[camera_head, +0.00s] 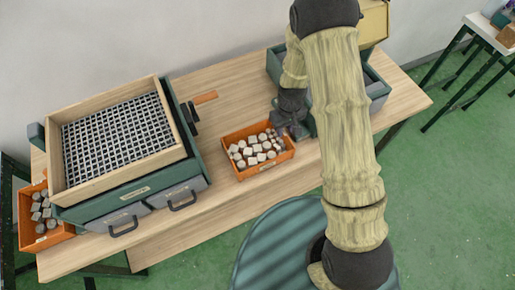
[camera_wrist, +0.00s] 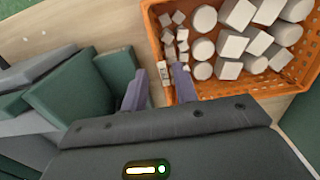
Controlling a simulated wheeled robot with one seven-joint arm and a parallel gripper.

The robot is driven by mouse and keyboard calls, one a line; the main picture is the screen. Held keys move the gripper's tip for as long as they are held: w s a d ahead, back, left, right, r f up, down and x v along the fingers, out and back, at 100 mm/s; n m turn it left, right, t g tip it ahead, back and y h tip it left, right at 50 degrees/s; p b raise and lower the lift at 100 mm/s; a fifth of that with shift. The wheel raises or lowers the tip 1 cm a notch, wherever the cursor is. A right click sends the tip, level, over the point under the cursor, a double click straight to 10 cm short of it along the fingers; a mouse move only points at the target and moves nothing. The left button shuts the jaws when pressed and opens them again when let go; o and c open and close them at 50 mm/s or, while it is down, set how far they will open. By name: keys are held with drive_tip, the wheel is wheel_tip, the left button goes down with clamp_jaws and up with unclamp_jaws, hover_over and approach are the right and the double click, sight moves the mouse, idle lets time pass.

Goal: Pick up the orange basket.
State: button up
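An orange basket (camera_head: 240,172) holding several pale round and square blocks stands on the wooden table, near the middle of the head view. It also shows in the wrist view (camera_wrist: 290,83), at the upper right. My gripper (camera_head: 285,129) is low at the basket's right end. In the wrist view my gripper (camera_wrist: 160,82) is open, with a gap between its two purple-grey fingers. One finger is outside the basket's end wall and the other appears to be on the inner side. The wall lies between them; contact cannot be told.
A green cabinet (camera_head: 112,215) with a wooden-framed mesh tray (camera_head: 165,98) stands to the left. A second orange basket (camera_head: 48,240) of blocks is at the table's left end. A green box (camera_head: 273,65) stands close behind my gripper. The table front (camera_head: 225,205) is bare.

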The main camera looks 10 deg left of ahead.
sight(283, 141)
drive_tip(key=shift+f+p, duration=0.5)
drive_tip(key=shift+f, duration=1.65)
clamp_jaws()
